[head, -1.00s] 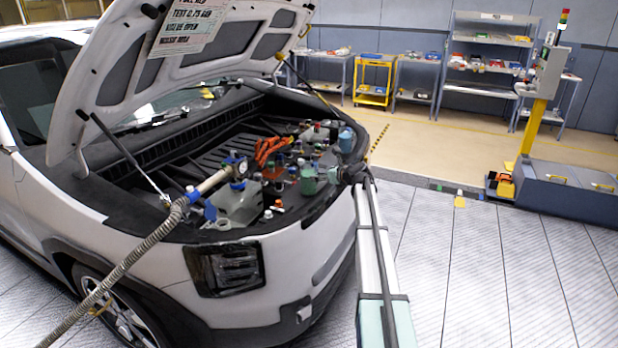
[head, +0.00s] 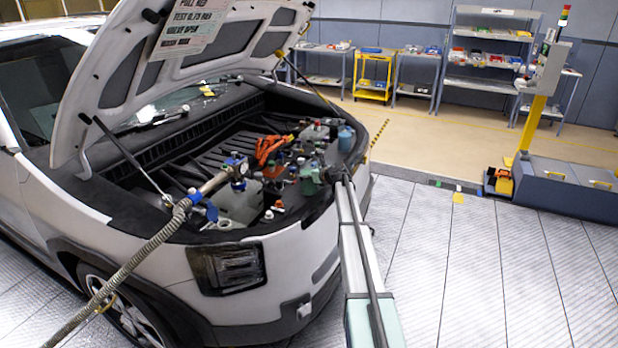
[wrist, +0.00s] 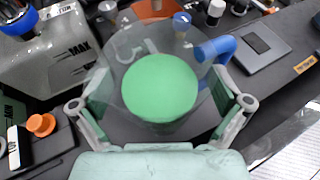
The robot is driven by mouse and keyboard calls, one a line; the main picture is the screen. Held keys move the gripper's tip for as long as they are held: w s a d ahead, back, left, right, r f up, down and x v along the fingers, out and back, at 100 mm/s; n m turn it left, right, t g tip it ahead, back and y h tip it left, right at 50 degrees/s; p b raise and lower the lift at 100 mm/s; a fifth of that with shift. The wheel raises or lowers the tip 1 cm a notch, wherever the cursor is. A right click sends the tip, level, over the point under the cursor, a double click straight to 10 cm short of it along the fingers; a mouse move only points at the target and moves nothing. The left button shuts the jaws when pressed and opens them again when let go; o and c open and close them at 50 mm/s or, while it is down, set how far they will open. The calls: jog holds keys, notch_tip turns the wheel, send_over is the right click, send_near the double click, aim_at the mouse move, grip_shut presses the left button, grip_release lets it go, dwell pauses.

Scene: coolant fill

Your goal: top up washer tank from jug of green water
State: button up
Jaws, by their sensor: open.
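A clear jug (wrist: 198,75) with green water (wrist: 158,86) and a blue handle is in the middle of the wrist view. It also shows as a small green vessel (head: 310,181) in the head view, in the engine bay. My gripper (wrist: 162,112) is open, with one finger on each side of the jug; whether the pads touch it I cannot tell. In the head view my gripper (head: 328,174) is small, right beside the jug. A pale tank (wrist: 48,52) marked MAX, with a blue cap, stands left in the wrist view. I cannot tell which tank is the washer tank.
An orange cap (wrist: 41,124) sits left of my gripper. A grey hose with a blue fitting (head: 196,196) crosses the car's front left. The raised hood (head: 150,75) hangs over the bay's left side.

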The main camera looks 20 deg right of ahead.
jog(key=c, duration=1.5)
jog(key=shift+c, duration=0.2)
jog(key=shift+r, duration=0.25)
notch_tip(320, 180, up, 20)
jog(key=b, duration=0.4)
jog(key=shift+f, duration=0.15)
